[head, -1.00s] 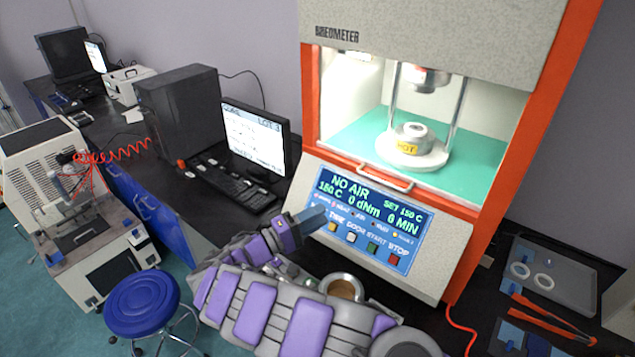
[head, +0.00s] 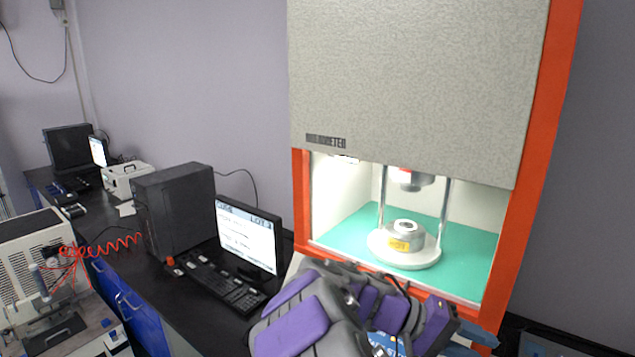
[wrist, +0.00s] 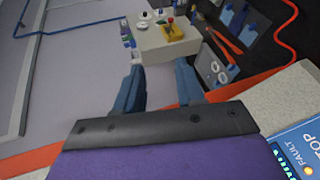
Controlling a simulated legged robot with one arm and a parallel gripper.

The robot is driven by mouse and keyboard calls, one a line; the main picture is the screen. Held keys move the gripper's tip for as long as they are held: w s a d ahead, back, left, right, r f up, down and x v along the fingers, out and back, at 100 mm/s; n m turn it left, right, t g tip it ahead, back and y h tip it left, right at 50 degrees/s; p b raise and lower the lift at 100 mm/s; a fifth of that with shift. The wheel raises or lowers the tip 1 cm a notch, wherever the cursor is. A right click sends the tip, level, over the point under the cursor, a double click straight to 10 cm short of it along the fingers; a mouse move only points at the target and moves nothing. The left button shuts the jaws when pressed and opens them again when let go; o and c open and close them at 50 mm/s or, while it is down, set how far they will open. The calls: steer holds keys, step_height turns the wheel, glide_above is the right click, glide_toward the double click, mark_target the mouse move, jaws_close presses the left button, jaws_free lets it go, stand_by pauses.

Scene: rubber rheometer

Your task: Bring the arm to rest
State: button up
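My arm is folded in front of the rheometer (head: 420,80) and covers most of its control panel in the head view. My gripper (wrist: 158,88) shows in the wrist view with its two blue fingers apart and nothing between them. In the head view its blue finger parts (head: 478,337) show at the bottom, right of the purple and grey arm links. A corner of the control panel (wrist: 294,150) shows at the lower right of the wrist view. The gripper appears clear of it.
The rheometer chamber is lit, with a metal die (head: 403,234) on a round white base. A monitor (head: 247,237), keyboard (head: 222,281) and black computer tower (head: 175,208) stand left. In the wrist view, a beige box (wrist: 165,40) and a grey tray with white rings (wrist: 215,68) lie beyond the fingers.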

steer(key=s+a+f+y, duration=0.2)
steer(key=s+f+y, duration=0.25)
steer(key=s, duration=0.45)
steer(key=s+a+f+y, duration=0.25)
steer(key=s+y, duration=0.25)
steer(key=s, duration=0.5)
steer(key=s+a+f+n+t+y, duration=0.1)
steer(key=s+a+f+n+y, duration=0.1)
steer(key=a, duration=0.6)
steer(key=s+f+y, duration=0.1)
steer(key=s+y, duration=0.1)
steer(key=s, duration=0.1)
steer(key=shift+s+t+b, duration=0.3)
steer(key=shift+s+t, duration=0.1)
